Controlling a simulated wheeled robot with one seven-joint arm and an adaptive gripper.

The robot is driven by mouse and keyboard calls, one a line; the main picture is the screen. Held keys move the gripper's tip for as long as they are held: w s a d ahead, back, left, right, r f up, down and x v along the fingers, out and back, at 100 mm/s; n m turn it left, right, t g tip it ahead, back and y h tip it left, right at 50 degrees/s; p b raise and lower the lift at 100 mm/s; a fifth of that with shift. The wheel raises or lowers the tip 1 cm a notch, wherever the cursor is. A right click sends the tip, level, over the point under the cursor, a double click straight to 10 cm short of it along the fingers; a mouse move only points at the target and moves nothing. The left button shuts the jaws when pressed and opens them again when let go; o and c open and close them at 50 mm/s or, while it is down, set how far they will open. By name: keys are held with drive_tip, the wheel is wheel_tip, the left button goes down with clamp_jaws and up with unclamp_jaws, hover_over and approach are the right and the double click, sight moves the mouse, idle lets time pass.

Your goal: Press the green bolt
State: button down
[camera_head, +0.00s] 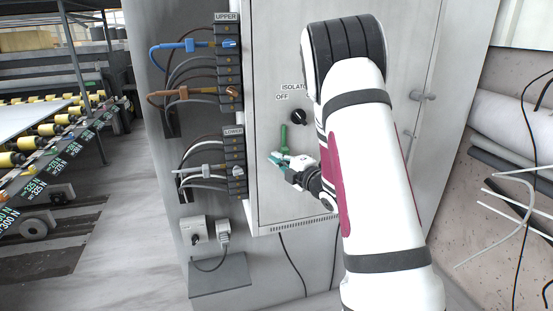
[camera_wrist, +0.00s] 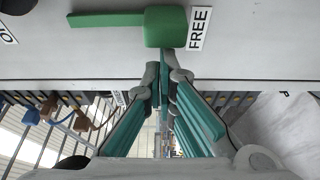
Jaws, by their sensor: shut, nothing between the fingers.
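The green bolt (camera_head: 284,138) is on the front of the grey cabinet, below the black isolator knob. In the wrist view the bolt (camera_wrist: 165,27) is a rounded green block with a flat green bar reaching left, beside a white label reading FREE. My gripper (camera_head: 274,158) has teal fingers and is just below the bolt in the head view. In the wrist view my gripper (camera_wrist: 164,72) is shut and empty, with its fingertips close to the block's lower edge. I cannot tell whether they touch it.
The isolator knob (camera_head: 297,117) sits above the bolt. To the left, the upper terminal block (camera_head: 228,60) and lower terminal block (camera_head: 235,165) carry plugged cables. A grey socket box (camera_head: 194,231) is lower down. Pipes and loose cables are at right.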

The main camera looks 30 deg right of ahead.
drive_tip(key=shift+s+d, duration=0.2)
drive_tip(key=shift+d, duration=0.55)
drive_tip(key=shift+s+d, duration=0.25)
drive_tip(key=shift+d, duration=0.5)
drive_tip(key=shift+s+d, duration=0.2)
drive_tip(key=shift+d, duration=0.55)
